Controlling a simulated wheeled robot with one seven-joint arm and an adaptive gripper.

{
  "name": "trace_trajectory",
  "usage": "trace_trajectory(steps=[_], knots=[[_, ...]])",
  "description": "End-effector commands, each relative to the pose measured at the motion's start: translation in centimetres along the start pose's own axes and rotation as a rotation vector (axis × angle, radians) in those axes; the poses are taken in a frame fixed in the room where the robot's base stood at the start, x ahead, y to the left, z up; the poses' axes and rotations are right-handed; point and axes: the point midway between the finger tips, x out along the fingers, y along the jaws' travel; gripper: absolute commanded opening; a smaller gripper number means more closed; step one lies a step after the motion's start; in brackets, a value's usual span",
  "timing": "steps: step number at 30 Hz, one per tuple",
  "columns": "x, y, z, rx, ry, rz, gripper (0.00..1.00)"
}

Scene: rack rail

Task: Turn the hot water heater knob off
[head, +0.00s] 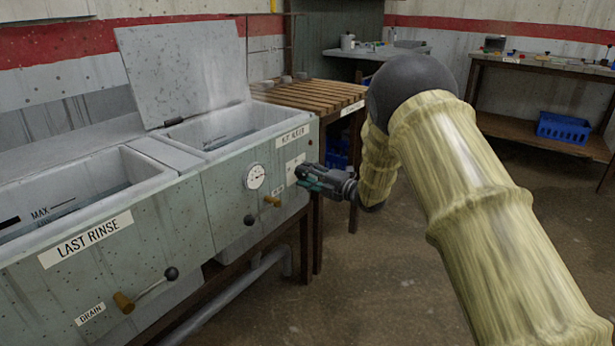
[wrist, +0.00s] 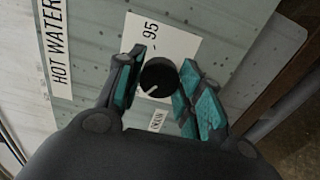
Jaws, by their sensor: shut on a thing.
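The hot water heater knob (wrist: 157,78) is a round black knob with a white pointer line, on a white dial plate (wrist: 165,38) marked 95. The pointer line points to the lower left in the wrist view. My gripper (head: 308,178) is at the right end of the metal sink unit's front panel. In the head view the fingers hide the knob. A "HOT WATER" label (wrist: 58,50) is on the panel beside the plate.
The sink unit (head: 225,195) carries a gauge (head: 255,176), a brass tap (head: 272,201) and a drain lever (head: 155,288) left of my gripper. A slatted wooden rack (head: 310,95) adjoins it. Open floor (head: 375,285) lies to the right.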

Motion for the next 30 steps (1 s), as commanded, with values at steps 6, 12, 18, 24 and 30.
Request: trace_trajectory(steps=[6, 12, 18, 24, 30], knots=[[0.0, -0.2, -0.2, 0.002, 0.002, -0.003, 0.13], [0.0, -0.2, -0.1, 0.003, 0.001, -0.002, 0.58], [-0.1, -0.1, 0.0, 0.002, 0.000, -0.001, 0.58], [-0.5, 0.0, 0.1, 0.002, -0.001, -0.001, 0.58], [-3.1, -0.1, 0.1, 0.004, -0.003, -0.002, 0.58]])
